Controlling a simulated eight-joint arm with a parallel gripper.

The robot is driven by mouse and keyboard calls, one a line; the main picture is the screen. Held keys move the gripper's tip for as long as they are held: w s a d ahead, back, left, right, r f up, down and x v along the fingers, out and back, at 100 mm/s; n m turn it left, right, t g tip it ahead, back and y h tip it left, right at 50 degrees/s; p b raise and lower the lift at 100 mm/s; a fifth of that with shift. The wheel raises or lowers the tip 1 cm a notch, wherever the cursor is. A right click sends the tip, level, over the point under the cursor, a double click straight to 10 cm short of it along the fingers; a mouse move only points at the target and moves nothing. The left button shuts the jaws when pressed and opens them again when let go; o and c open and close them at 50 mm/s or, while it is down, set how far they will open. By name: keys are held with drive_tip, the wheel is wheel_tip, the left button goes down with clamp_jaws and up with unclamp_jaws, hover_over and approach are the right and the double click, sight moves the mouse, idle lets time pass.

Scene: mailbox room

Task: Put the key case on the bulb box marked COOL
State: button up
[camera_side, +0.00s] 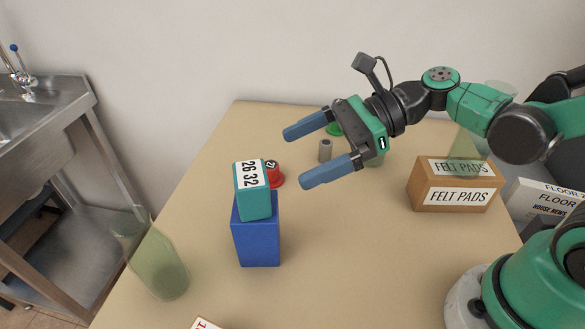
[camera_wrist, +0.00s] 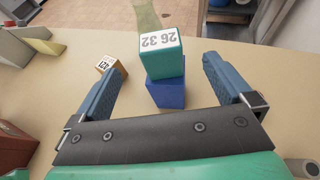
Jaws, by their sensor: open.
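A teal block labelled "26 32" (camera_side: 254,200) stands upright on a blue block (camera_side: 257,240), slightly turned on it. No COOL mark shows on any face in view, so I cannot tell which box is the bulb box, nor which thing is the key case. My gripper (camera_side: 299,158) is open and empty, above the table and to the right of the teal block. In the wrist view, the teal block (camera_wrist: 163,63) and blue block (camera_wrist: 167,94) appear between and beyond the open fingers (camera_wrist: 162,66).
A red round item (camera_side: 276,181) sits behind the blocks, and a grey cylinder (camera_side: 325,150) stands under my gripper. A FELT PADS box (camera_side: 456,190) is at right. A translucent green shape (camera_side: 150,255) lies at the left edge. A small numbered box (camera_wrist: 107,66) shows in the wrist view.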

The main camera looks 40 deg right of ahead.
drive_tip(key=d+f+n+t+h, duration=0.2)
drive_tip(key=d+n+h, duration=1)
drive_tip(key=n, duration=1)
drive_tip(key=shift+s+d+f, duration=0.4)
drive_tip(key=shift+s, duration=0.05)
drive_tip(key=shift+n, duration=0.3)
